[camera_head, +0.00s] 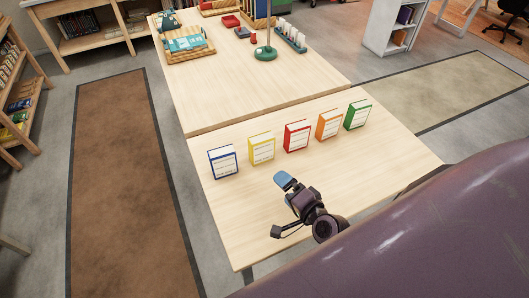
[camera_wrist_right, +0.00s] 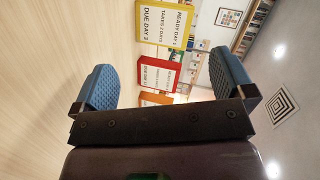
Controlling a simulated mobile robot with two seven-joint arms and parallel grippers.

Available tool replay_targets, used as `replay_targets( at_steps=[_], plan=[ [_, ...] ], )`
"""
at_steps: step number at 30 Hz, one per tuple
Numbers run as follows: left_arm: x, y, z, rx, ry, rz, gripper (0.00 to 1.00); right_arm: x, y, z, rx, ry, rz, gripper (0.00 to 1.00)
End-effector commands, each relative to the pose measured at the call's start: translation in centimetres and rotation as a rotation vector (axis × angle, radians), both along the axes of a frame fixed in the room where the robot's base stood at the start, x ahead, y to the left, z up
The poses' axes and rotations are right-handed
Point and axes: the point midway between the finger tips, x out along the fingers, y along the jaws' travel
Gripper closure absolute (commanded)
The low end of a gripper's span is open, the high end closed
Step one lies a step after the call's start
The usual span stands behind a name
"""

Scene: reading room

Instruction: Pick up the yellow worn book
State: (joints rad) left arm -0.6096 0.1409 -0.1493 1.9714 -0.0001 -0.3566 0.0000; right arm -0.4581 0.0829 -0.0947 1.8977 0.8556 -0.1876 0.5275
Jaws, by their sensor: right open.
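The yellow book (camera_head: 262,148) stands upright on the near wooden table, between a blue book (camera_head: 223,161) and a red book (camera_head: 296,136). It has a white label on its face, and no wear can be made out. In the right wrist view the yellow book (camera_wrist_right: 163,22) shows at the top, its label reading "READY DAY 1, TAKES 2 DAYS, DUE DAY 3". My right gripper (camera_head: 280,206) is over the table, on the near side of the books and apart from them. In its wrist view the blue fingers (camera_wrist_right: 165,78) are wide apart with nothing held. My left gripper is out of view.
An orange book (camera_head: 328,125) and a green book (camera_head: 357,114) stand farther right in the same row. A far table holds a wicker tray (camera_head: 190,55), a green lamp base (camera_head: 265,53) and a rack (camera_head: 292,38). The near table's front left is clear.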

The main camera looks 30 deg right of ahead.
Motion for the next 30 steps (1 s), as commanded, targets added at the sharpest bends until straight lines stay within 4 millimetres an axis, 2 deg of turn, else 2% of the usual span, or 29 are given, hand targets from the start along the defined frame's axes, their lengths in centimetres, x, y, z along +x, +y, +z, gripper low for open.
replay_targets(
  at_steps=[6,18,24,30],
  plan=[
    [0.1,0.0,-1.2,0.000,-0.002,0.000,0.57,2.9,-0.2,0.9,0.497,-0.060,-0.124,0.00],
    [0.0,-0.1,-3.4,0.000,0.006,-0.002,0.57,7.3,-1.4,1.9,1.401,-0.124,-0.298,0.00],
    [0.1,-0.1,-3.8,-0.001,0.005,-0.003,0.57,8.5,-1.8,1.8,1.696,-0.130,-0.344,0.00],
    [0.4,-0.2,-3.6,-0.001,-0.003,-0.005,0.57,9.4,-1.9,1.9,1.801,-0.130,-0.357,0.00]
  ],
)
